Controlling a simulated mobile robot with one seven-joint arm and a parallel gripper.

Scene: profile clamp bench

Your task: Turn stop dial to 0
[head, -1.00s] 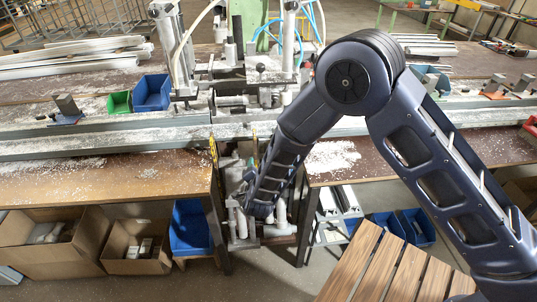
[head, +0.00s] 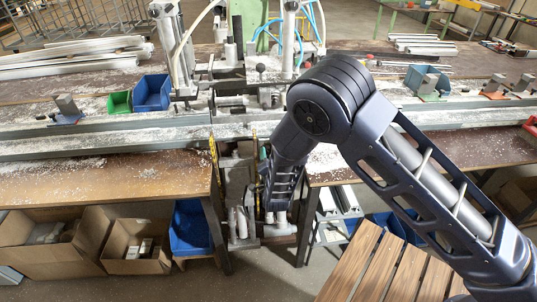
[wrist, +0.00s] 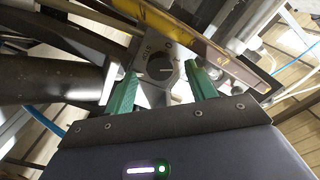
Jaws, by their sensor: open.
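The stop dial (wrist: 159,69) is a dark round knob on a grey plate (wrist: 149,92) in the wrist view. Lettering that seems to read STOP is at its upper left, and a 0 mark is at its upper right. A pale line on the knob runs roughly sideways, pointing right and not at the 0. My gripper (wrist: 161,70) is open, one green finger on each side of the dial; I cannot tell whether they touch it. In the head view my arm reaches down between the benches; the dial and fingertips are hidden there.
A brown and yellow bar (wrist: 200,40) runs diagonally close beyond the dial, with a dark cylinder (wrist: 50,78) to the left. In the head view, bench tops (head: 100,190) flank the narrow gap, with a blue bin (head: 190,228) below left and a slatted wooden top (head: 385,270) at right.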

